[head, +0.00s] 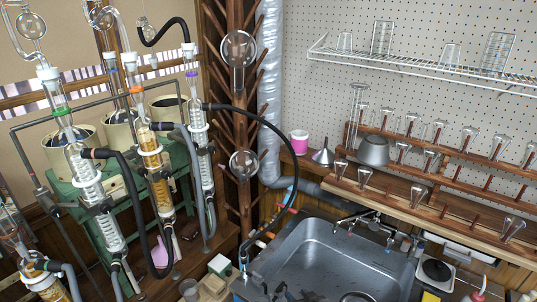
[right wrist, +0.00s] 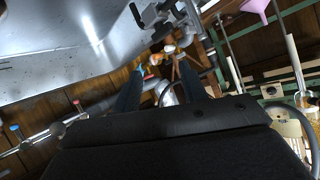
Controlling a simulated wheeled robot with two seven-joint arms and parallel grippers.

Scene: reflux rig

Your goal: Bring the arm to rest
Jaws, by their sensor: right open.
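My right gripper shows in the right wrist view (right wrist: 162,78), with its two dark fingers spread apart. No object is seen held between them. A grey ring-shaped piece and a few small fittings show beyond and between the fingers, and I cannot tell how far away they are. In the head view, dark parts at the bottom edge by the sink's near left corner may be this gripper (head: 281,292), but they are small and cut off. My left gripper is in neither view.
A metal sink (head: 345,255) fills the lower middle of the head view. Glass condensers (head: 156,170) with black hoses stand left on a green frame. A black hose (head: 262,122) runs to the sink's left side. Wooden racks (head: 440,180) of glassware are at the right.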

